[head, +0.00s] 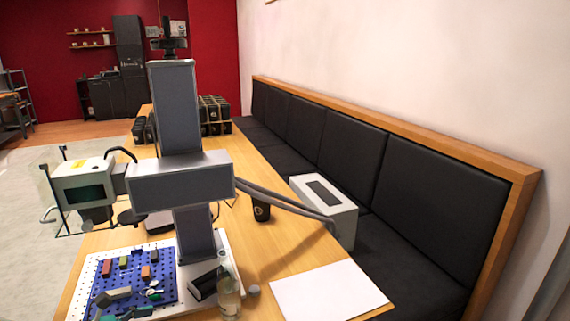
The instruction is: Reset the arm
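Neither of my arms nor either gripper can be made out in the head view. A laser marker (180,185) with a grey column and a boxy grey arm stands on the table (285,235). Its white head with a dark green window (84,187) points left. A blue perforated board (128,262) lies at its foot, with several small coloured blocks on it. Grey and green parts (113,298) lie at the board's front edge; I cannot tell exactly what they are.
A clear bottle (229,290) and a small grey cap (253,290) stand right of the column. A white sheet (328,292) lies at the front right. A dark cup (261,208) and a white box (325,208) are farther back. A black bench (350,165) lines the wall.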

